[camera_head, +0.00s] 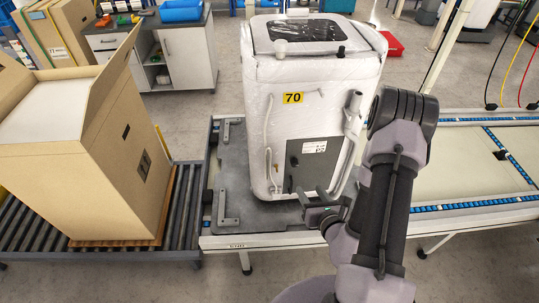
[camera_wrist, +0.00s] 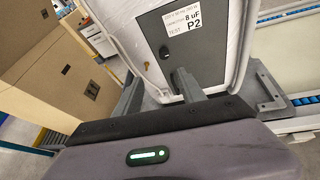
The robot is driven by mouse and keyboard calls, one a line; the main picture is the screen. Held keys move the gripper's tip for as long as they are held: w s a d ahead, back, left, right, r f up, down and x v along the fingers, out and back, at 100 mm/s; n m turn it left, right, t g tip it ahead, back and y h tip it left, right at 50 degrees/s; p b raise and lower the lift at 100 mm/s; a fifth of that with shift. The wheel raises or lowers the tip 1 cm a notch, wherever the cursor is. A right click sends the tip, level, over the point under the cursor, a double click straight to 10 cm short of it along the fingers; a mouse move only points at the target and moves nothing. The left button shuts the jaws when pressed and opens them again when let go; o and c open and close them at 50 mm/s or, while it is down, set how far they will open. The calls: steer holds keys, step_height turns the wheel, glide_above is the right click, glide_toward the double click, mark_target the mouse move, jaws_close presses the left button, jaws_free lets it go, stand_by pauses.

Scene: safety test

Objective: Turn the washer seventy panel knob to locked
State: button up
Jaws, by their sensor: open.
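The washer (camera_head: 315,75) wrapped in white padding carries a yellow "70" label and stands upright on a grey plate. Low on its front is a grey panel (camera_head: 318,165) with a white label; in the wrist view the panel (camera_wrist: 205,50) shows the label "P2". A small dark round part (camera_wrist: 164,50) sits on the panel, and a dark upright part (camera_wrist: 173,77) is below it, partly behind my right finger. I cannot tell which is the knob or how it is turned. My gripper (camera_head: 312,196) is open in front of the panel's lower part; its fingers (camera_wrist: 159,90) point toward it.
A large open cardboard box (camera_head: 90,150) stands on a roller conveyor at left. White pipes (camera_head: 352,125) run down the washer's front beside the panel. Metal brackets (camera_head: 228,208) are fixed on the grey plate. A conveyor table with blue rollers (camera_head: 470,207) lies at right.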

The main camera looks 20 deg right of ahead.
mark_target(295, 165)
steer(key=x, duration=1.1)
steer(key=d+b+x, duration=0.1)
steer(key=x, duration=0.5)
steer(key=shift+d+f, duration=0.1)
steer(key=shift+f, duration=0.25)
steer(key=shift+c, duration=0.5)
jaws_close()
